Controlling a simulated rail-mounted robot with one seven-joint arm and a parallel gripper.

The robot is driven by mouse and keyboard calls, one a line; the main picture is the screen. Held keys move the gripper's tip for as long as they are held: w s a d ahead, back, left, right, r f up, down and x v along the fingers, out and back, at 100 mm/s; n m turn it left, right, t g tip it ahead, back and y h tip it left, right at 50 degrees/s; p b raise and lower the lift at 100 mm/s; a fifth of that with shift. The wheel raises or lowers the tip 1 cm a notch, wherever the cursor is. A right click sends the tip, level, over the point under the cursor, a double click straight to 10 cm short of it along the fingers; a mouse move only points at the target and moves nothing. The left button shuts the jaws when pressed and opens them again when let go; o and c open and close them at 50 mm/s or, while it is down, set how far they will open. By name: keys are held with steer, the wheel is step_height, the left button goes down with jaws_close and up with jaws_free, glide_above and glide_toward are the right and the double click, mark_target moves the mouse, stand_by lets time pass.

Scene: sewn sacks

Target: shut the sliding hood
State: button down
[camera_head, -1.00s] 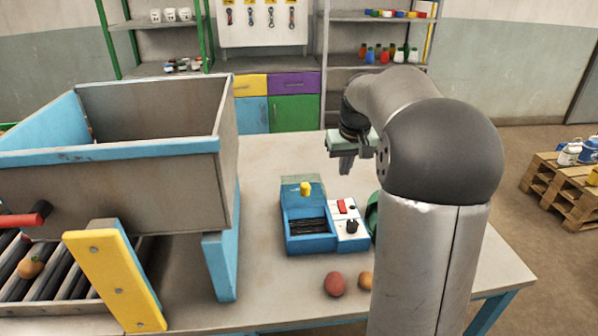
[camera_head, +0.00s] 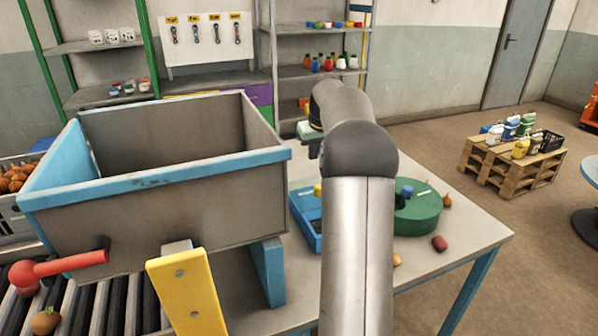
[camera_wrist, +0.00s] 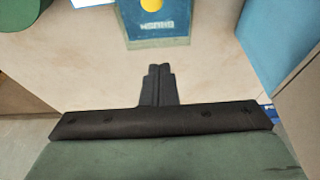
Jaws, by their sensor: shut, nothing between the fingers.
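The blue box (camera_head: 304,216) with the hood stands on the table, partly hidden behind my arm in the head view. A yellow knob (camera_head: 317,190) sits on top of it. In the wrist view, the box (camera_wrist: 158,28) is at the top edge, with lettering on its face and the yellow knob (camera_wrist: 153,4) cut off by the frame. How far the hood is slid cannot be told now. My gripper (camera_wrist: 160,70) is shut and empty, above bare tabletop and apart from the box.
A large grey bin with a blue rim (camera_head: 150,172) stands close on the left. A round green container (camera_head: 418,210) is right of the arm. Loose produce, including a dark red piece (camera_head: 440,243), lies on the table (camera_head: 470,235). A pallet (camera_head: 512,165) stands on the floor.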

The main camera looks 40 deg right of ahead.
steer(key=p, duration=0.2)
glide_toward(309, 182)
steer(key=x, duration=0.5)
steer(key=s, duration=0.2)
steer(key=shift+s+a+r+p, duration=0.15)
steer(key=shift+s+a+p, duration=0.15)
steer(key=shift+a+p, duration=0.1)
steer(key=shift+s+a, duration=0.15)
steer(key=shift+s, duration=0.45)
steer(key=shift+f, duration=0.2)
